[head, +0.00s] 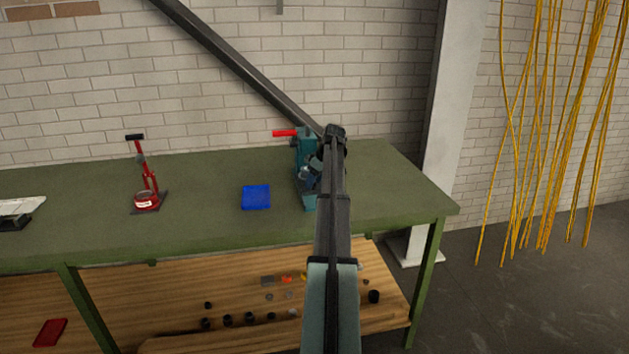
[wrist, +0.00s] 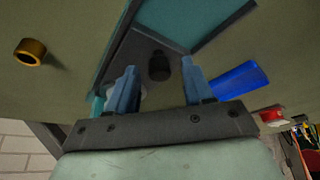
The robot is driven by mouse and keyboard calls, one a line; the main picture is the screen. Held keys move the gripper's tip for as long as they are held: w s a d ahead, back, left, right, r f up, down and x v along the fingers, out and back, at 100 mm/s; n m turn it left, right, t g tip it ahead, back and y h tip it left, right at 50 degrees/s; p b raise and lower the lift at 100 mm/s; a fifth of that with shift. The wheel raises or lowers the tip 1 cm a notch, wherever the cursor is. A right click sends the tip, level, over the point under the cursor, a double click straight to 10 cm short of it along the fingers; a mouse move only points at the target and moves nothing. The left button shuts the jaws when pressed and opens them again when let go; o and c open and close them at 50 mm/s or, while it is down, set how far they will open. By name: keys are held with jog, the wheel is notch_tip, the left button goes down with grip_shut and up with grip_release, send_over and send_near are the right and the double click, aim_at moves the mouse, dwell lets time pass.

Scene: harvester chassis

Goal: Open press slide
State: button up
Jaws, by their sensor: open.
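The teal press (head: 303,143) with a red handle (head: 285,133) stands on the green bench in the head view, partly hidden by my arm. My gripper (head: 316,164) is at the press's right side, small and partly covered by my own wrist. In the wrist view my gripper (wrist: 158,64) is open, its two blue-grey fingers apart. Beyond and between the fingertips is a short dark cylinder (wrist: 159,67) on a dark plate framed in teal, part of the press. I cannot tell whether the fingers touch it. I cannot make out which part is the slide.
The green bench (head: 210,225) holds a blue square (head: 256,197) and a red hand press (head: 147,190) left of the teal press. A brass ring (wrist: 30,52) shows in the wrist view. Small parts lie on the wooden lower shelf (head: 180,300). Yellow cables (head: 545,110) hang at right.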

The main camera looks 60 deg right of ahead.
grip_shut()
dwell(0.4)
jog(key=s+a, duration=0.8)
grip_release()
dwell(0.3)
